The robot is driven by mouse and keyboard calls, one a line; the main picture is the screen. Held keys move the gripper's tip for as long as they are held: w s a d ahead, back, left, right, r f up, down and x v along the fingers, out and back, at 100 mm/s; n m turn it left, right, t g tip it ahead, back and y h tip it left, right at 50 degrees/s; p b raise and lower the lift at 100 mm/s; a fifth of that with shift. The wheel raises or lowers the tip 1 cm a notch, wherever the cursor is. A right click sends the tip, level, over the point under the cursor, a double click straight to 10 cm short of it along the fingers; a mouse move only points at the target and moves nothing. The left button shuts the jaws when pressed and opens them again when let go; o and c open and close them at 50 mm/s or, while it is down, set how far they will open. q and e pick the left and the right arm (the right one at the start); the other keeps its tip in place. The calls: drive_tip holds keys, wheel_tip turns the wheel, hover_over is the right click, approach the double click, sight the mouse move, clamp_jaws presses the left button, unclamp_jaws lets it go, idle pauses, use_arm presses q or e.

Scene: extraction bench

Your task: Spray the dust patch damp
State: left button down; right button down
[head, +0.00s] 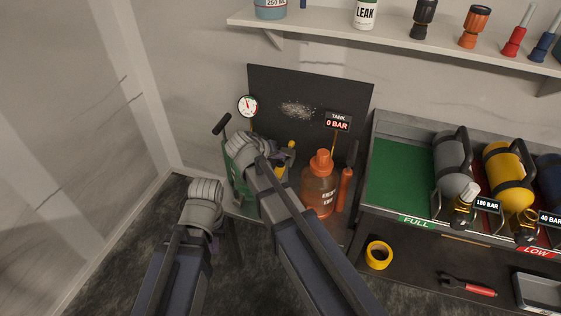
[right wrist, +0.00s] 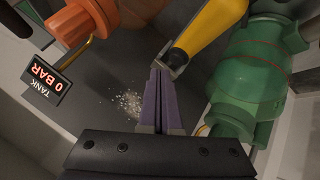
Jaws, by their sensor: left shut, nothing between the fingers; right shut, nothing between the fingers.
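The dust patch (head: 298,110) is a pale speckled spot on an upright black panel (head: 347,92); it also shows in the right wrist view (right wrist: 128,105). An orange spray bottle (head: 318,187) stands in front of the panel, to the right of my right arm. My right gripper (right wrist: 163,78) is shut and empty, its fingertips close to the grey end of a yellow-handled tool (right wrist: 210,38). In the head view my right wrist hides its fingers and part of that tool. My left gripper (head: 206,200) is low at the left; its fingers are hidden behind its wrist.
A gauge (head: 248,106) and a tank display (head: 337,122) reading 0 BAR are at the panel. A rack with grey (head: 452,170) and yellow (head: 507,175) cylinders is to the right. A shelf (head: 390,38) runs above.

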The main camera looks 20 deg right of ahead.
drive_tip(key=shift+r, duration=0.1)
wheel_tip(320, 180, up, 6)
drive_tip(key=p, duration=0.6)
idle(2.3)
